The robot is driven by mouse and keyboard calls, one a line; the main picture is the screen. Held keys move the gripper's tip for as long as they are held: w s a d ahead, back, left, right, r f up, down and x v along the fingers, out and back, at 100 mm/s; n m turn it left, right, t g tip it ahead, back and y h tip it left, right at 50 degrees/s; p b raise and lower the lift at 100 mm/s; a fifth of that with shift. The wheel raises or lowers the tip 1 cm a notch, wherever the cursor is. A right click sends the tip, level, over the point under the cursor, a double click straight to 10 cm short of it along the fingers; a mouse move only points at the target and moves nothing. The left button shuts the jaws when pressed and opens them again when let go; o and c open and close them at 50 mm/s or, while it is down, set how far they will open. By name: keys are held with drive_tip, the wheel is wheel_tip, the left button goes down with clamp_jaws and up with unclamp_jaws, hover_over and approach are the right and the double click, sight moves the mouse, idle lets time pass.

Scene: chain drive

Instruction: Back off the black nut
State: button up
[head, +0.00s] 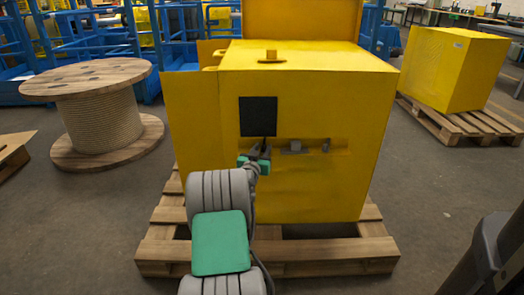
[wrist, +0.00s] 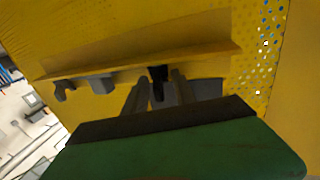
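The black nut (wrist: 157,74) shows in the wrist view, a small dark piece at the recessed ledge of the yellow machine. My gripper (wrist: 160,84) points at it. Its two grey fingers stand apart, one on each side of the nut, with what looks like a narrow gap on each side. I cannot tell how far the fingertips reach along the nut. In the head view my gripper (head: 262,152) is at the front of the yellow machine (head: 300,190), just below a black square panel (head: 258,116). The nut is not clearly visible there.
A grey block (head: 294,147) and a smaller grey piece (head: 326,145) sit right of my gripper on the machine front. The machine stands on a wooden pallet (head: 330,255). A cable reel (head: 100,110) is at left, and another yellow box (head: 455,70) at right.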

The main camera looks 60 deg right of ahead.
clamp_jaws()
drive_tip(key=shift+a, duration=0.15)
